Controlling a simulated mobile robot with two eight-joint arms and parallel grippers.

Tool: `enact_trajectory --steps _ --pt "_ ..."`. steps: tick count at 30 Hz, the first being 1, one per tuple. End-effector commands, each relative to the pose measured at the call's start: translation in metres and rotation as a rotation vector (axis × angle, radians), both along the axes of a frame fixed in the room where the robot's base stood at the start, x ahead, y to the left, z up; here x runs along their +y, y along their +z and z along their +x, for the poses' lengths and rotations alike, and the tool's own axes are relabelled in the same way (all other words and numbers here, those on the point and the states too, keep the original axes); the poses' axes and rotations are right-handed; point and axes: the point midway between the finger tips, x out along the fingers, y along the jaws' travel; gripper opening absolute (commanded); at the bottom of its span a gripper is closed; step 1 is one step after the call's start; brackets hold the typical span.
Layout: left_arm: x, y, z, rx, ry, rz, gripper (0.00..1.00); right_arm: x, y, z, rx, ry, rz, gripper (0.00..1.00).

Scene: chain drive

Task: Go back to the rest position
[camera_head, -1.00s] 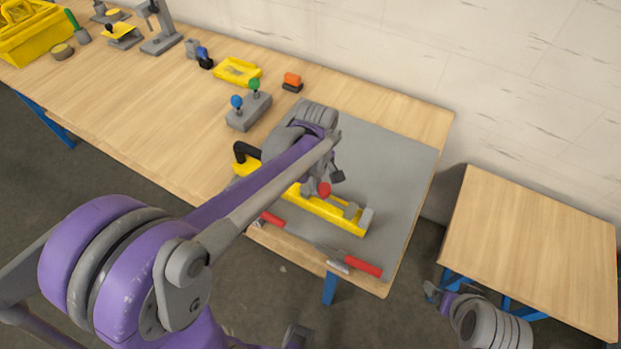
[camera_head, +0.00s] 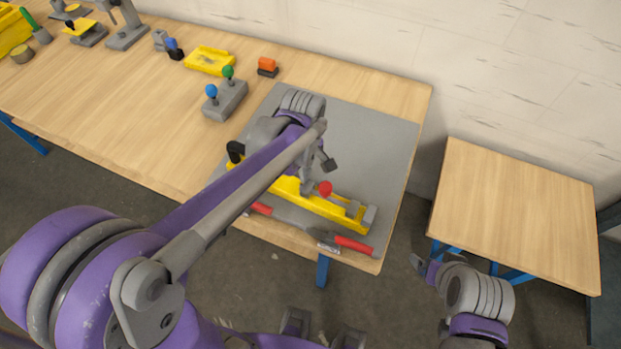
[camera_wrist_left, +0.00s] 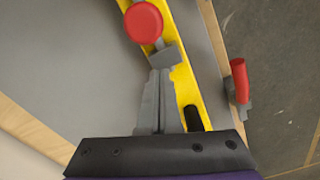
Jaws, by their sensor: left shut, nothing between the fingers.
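My left gripper (camera_head: 306,188) is over the yellow fixture on the grey mat, partly hidden by its own wrist in the head view. In the left wrist view its fingers (camera_wrist_left: 160,76) are together and empty, beside the yellow fixture (camera_wrist_left: 185,70). A red knob (camera_wrist_left: 143,22) on a grey part is just past the fingertips. The fixture (camera_head: 335,208) and red knob (camera_head: 325,188) also show in the head view. I cannot tell whether the fingers touch anything. My right gripper (camera_head: 419,264) is low beside the small table, too small to read.
Red-handled tools (camera_head: 353,244) lie along the mat's (camera_head: 375,150) front edge. A grey block with blue and green knobs (camera_head: 226,100), a yellow tray (camera_head: 209,60) and an orange-black piece (camera_head: 267,67) stand behind. The small table (camera_head: 515,210) at right is bare.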

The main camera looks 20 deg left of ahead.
Motion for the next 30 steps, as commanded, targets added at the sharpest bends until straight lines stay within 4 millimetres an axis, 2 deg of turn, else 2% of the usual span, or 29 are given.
enact_trajectory --steps 6,13,18,26,30 --pt "0.001 0.052 0.001 0.0 0.0 0.0 0.0 0.0 0.006 0.002 -0.004 0.0 0.0 0.92" --pt "0.001 0.089 0.001 0.0 0.0 0.0 0.0 0.0 0.009 0.003 -0.005 0.0 0.0 0.92" --pt "0.001 0.099 0.001 0.0 0.0 0.0 0.0 0.0 0.009 0.003 -0.006 0.0 0.0 0.92" --pt "0.001 0.1 -0.001 -0.003 -0.007 -0.001 0.0 0.0 0.009 0.003 -0.006 0.0 0.0 0.92" --pt "0.005 0.096 -0.016 -0.051 -0.114 0.001 0.0 0.0 0.009 0.003 -0.006 0.0 0.0 0.92"
